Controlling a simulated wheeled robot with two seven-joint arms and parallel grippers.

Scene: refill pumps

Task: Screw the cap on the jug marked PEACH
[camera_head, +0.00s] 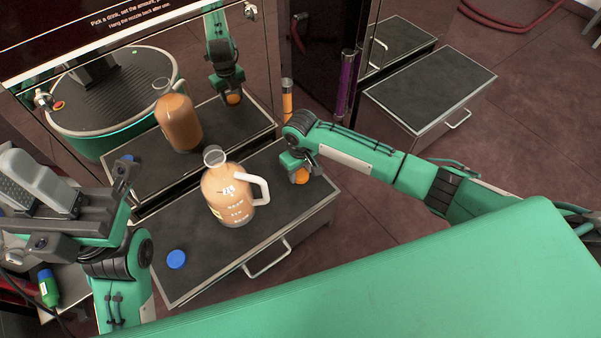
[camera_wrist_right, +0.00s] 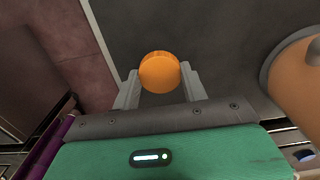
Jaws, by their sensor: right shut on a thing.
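A clear jug (camera_head: 229,192) with peach-orange liquid and a white handle stands upright on the dark shelf (camera_head: 185,222). Its mouth is open, with no cap on it; its small markings are too small to read. My right gripper (camera_head: 301,174) is shut on an orange cap (camera_head: 302,176), to the right of the jug and apart from it. In the right wrist view the orange cap (camera_wrist_right: 160,72) sits between both fingertips, and part of the jug (camera_wrist_right: 297,85) shows at the right edge. My left arm is at the left; its fingertips cannot be made out.
A blue cap (camera_head: 176,259) lies on the shelf's front left. The shelf has a metal handle (camera_head: 267,259) in front. A shiny dispenser front behind mirrors the jug and my arm. Orange (camera_head: 287,100) and purple (camera_head: 347,84) tubes stand behind. Another dark-topped drawer (camera_head: 430,88) is at the right.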

